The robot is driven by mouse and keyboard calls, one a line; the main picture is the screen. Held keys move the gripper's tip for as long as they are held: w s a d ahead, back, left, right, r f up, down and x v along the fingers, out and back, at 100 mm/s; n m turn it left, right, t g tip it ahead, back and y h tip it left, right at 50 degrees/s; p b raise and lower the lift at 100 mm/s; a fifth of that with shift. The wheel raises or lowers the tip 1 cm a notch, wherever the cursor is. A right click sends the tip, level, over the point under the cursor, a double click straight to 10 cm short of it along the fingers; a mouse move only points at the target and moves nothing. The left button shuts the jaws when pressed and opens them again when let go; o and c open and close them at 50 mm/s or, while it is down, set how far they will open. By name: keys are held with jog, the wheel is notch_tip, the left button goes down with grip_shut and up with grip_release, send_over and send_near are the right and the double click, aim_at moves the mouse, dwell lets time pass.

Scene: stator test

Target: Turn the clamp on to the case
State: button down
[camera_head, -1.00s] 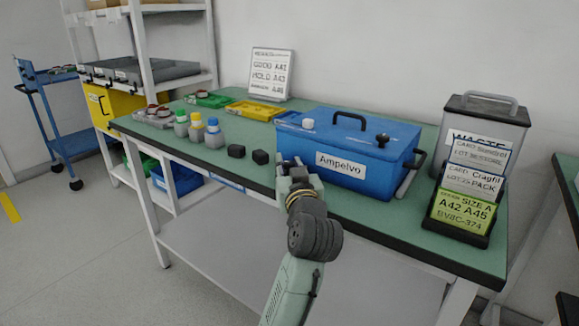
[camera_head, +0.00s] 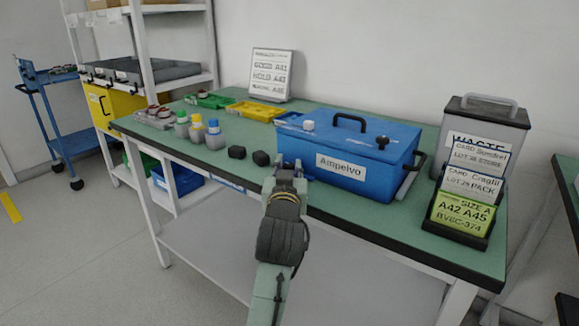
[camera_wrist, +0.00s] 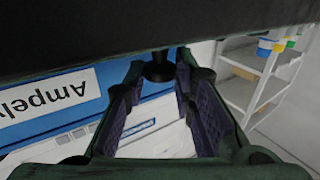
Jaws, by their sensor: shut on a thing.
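The blue case (camera_head: 345,170) with an "Ampelvo" label stands on the green bench top. My gripper (camera_head: 287,168) is at the case's front left corner. In the wrist view, my gripper (camera_wrist: 160,80) is shut on a small black part (camera_wrist: 158,70) beside the blue case wall (camera_wrist: 85,90), which looks like the clamp. The label appears upside down there. My fingers hide much of this part, and its turn angle cannot be told.
Yellow (camera_head: 255,111) and green (camera_head: 210,101) trays lie behind. The waste bin (camera_head: 485,125) and card holder (camera_head: 462,205) stand right. The front bench strip is clear.

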jog(key=m+h, duration=0.1)
jog(key=h, duration=0.1)
jog(key=m+g+h, duration=0.1)
jog(key=m+h, duration=0.1)
jog(key=h, duration=0.1)
jog(key=shift+w+a+f+m+h+b, duration=0.1)
jog(key=shift+a+m+h+b, duration=0.2)
jog(key=shift+a, duration=0.1)
jog(key=m+g+h+b, duration=0.1)
jog(key=m+g+h, duration=0.1)
jog(key=h, duration=0.1)
jog(key=m+g+h+b, duration=0.1)
jog(key=m+g+h, duration=0.1)
jog(key=h, duration=0.1)
jog(key=shift+w+a+m, duration=0.2)
jog(key=shift+m, duration=0.1)
jog(key=m+g+h, duration=0.1)
jog(key=m+g, duration=0.1)
jog(key=m+g+h+b, duration=0.1)
jog(key=m+g+h, duration=0.1)
jog(key=g, duration=0.1)
jog(key=shift+w+a+g+h, duration=0.1)
jog(key=shift+w+g+h, duration=0.1)
jog(key=shift+g+h, duration=0.1)
jog(key=shift+w+m+g+h, duration=0.1)
jog(key=shift+m+g+h, duration=0.6)
jog(key=shift+m+g, duration=1.25)
jog(key=shift+n+g+p, duration=0.25)
jog(key=shift+g+p, duration=0.05)
jog(key=shift+g, duration=0.15)
